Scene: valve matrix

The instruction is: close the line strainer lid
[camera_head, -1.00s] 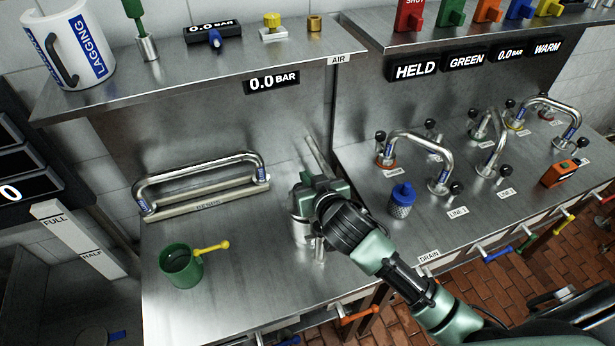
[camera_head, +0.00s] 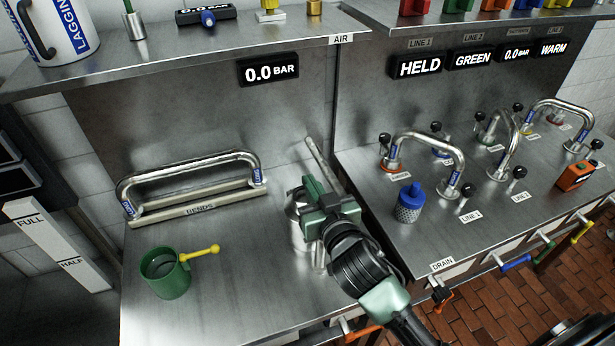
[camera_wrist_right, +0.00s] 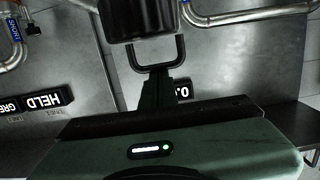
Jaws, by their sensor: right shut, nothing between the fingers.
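A silver cylindrical body (camera_head: 298,232), which looks like the line strainer, stands on the left steel bench. My right gripper and wrist cover much of it. A slim tilted metal piece (camera_head: 320,163) rises behind my gripper; it may be the raised lid seen edge-on, but I cannot tell. My right gripper (camera_head: 312,188) is shut and empty, beside the upper part of the cylinder; I cannot tell whether it touches. My left gripper is not in view.
A green mug (camera_head: 165,275) with a yellow handle and a rack with a bent pipe (camera_head: 195,205) stand left. A blue-topped mesh basket (camera_head: 409,205) and looped pipes (camera_head: 425,145) stand right. A shelf (camera_head: 200,50) overhangs the back.

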